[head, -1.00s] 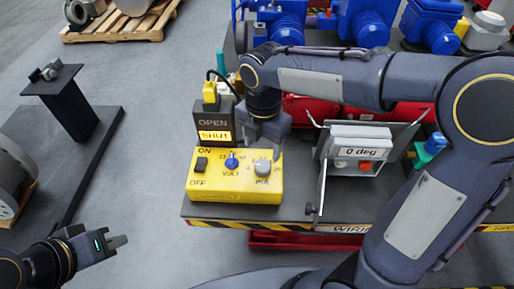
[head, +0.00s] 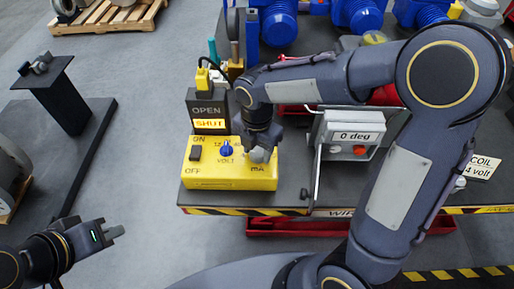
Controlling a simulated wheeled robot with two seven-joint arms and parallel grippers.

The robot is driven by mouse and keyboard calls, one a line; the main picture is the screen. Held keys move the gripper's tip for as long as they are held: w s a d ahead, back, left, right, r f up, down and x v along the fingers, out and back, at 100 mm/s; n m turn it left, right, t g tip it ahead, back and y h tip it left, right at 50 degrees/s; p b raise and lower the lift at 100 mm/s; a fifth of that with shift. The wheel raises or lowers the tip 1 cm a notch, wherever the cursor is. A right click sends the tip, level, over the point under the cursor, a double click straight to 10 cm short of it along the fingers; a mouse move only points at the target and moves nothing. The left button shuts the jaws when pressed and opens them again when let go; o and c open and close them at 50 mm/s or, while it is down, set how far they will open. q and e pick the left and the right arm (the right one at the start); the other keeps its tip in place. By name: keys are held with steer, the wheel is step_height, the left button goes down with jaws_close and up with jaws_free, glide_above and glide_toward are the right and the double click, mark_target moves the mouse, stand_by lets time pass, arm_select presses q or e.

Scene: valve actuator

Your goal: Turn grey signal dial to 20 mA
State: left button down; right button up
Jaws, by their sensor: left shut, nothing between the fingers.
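The yellow control box (head: 225,184) sits at the front left of the workbench. It carries a black ON/OFF switch (head: 196,154), a blue VOLT dial (head: 227,150) and the grey signal dial (head: 257,157) above the mA label. My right gripper (head: 261,147) points down at the grey dial and covers most of it and its scale, so the dial's setting is hidden. Whether its fingers touch or grip the dial I cannot tell. My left gripper (head: 117,232) is shut and empty, over the floor at the lower left, away from the box.
Behind the box stands an OPEN/SHUT indicator (head: 209,113) with SHUT lit. To the right is a grey housing reading 0 deg (head: 354,136), with an open door beside it. A COIL card (head: 482,167) lies far right.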

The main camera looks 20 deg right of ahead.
steer(key=c, duration=0.5)
steer(key=shift+c, duration=0.2)
